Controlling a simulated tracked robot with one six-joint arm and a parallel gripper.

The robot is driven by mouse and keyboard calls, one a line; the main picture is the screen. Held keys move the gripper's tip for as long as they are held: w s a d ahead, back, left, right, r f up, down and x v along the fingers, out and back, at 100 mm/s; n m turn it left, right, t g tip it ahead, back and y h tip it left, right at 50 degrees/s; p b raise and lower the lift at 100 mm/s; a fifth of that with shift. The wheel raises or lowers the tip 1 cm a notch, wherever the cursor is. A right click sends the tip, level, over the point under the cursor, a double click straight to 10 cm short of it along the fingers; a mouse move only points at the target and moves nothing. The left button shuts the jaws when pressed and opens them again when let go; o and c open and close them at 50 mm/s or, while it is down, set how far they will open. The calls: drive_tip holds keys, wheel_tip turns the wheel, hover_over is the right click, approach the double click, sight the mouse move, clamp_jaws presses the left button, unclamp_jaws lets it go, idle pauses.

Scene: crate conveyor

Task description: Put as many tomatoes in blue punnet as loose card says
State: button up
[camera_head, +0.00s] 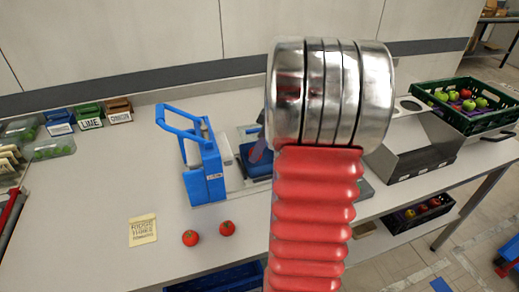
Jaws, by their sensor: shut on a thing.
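Two red tomatoes lie on the grey worktop, a left tomato (190,238) and a right tomato (227,228). The loose card (142,230) is cream and lies flat left of them; its print is small, and the middle line seems to read "THREE". A blue container (258,167), apparently the punnet, shows partly at the centre; my arm hides its right side, and I cannot see its contents. A slanted grey-blue piece is over it, too unclear to name.
A blue upright device (205,175) stands left of the punnet. Small labelled boxes (89,115) line the back left. A grey metal bin (415,150) and a green crate of fruit (468,124) are at right. The front-left worktop is mostly clear.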

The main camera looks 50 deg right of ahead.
drive_tip(key=o, duration=1.1)
drive_tip(key=shift+r, duration=0.15)
drive_tip(key=shift+w+r, duration=0.1)
drive_tip(key=shift+r, duration=3.25)
